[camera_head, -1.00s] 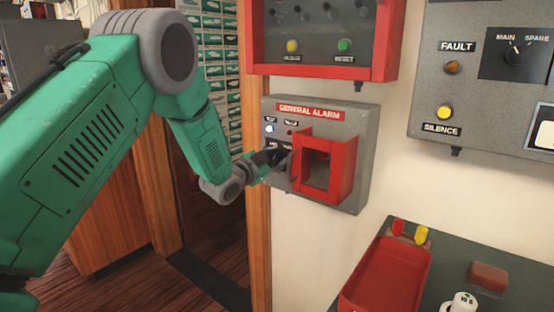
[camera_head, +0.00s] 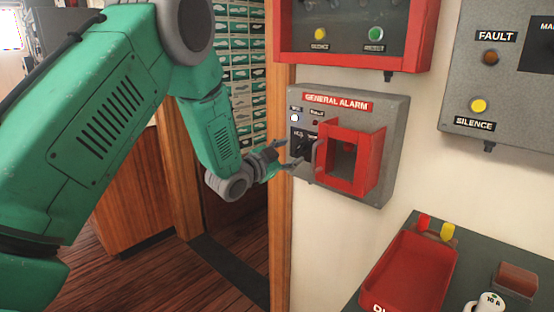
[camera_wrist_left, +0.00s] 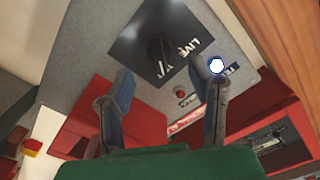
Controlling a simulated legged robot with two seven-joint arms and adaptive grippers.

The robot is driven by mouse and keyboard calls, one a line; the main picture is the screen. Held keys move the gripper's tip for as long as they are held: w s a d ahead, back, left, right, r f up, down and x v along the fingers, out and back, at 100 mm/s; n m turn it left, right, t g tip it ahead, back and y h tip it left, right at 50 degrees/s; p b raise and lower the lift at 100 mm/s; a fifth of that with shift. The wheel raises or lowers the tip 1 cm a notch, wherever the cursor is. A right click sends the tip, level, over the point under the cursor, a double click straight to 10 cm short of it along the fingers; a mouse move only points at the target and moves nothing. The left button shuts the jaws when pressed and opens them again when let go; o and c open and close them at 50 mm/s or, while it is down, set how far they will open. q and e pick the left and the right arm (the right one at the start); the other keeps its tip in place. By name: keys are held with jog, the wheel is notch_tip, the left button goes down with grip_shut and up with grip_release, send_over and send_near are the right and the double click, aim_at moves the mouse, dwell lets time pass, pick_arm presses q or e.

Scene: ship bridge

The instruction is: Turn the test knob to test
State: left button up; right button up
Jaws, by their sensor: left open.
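The grey general alarm box (camera_head: 392,120) hangs on the wall. Its black knob plate (camera_head: 299,137) sits at its left side, beside a red frame. In the left wrist view the dark knob (camera_wrist_left: 160,50) shows on its black plate, with a "LIVE" label beside it; which setting it points at is hard to tell. My left gripper (camera_head: 288,156) is open and empty, just left of the box and apart from the knob. In the wrist view its two fingers (camera_wrist_left: 165,80) stand spread below the knob. My right gripper is not in view.
A lit white lamp (camera_head: 294,118) and a red lamp (camera_wrist_left: 180,93) sit by the knob plate. The red frame (camera_head: 374,160) juts out right of the knob. A red tray (camera_head: 408,275) and a mug (camera_head: 490,303) are lower right. A wooden door post (camera_head: 281,220) stands left.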

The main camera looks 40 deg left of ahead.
pick_arm(q)
jog(key=s, duration=0.6)
jog(key=shift+s+a, duration=0.3)
jog(key=shift+s, duration=0.1)
jog(key=shift+f, duration=0.1)
jog(key=s+d+f+n+g, duration=0.1)
jog(key=s+d+f+g, duration=0.25)
jog(key=f, duration=0.45)
jog(key=s+d+f+n+g, duration=0.2)
jog(key=s+f, duration=0.2)
jog(key=f, duration=0.3)
jog(key=s+d+f+n+g, duration=0.1)
jog(key=s+d+f+g, duration=0.15)
jog(key=f, duration=0.55)
jog(key=s+d+f+n+g, duration=0.1)
jog(key=s+d+f+g, duration=0.1)
jog(key=s, duration=0.7)
jog(key=s+d+f+n+g, duration=0.1)
jog(key=s+d+f+g, duration=0.2)
jog(key=s+f, duration=0.4)
jog(key=s+d+f+n+g+y, duration=0.1)
jog(key=s+f+g, duration=0.3)
jog(key=s, duration=0.7)
jog(key=shift+d+f, duration=0.2)
jog(key=shift+d, duration=0.55)
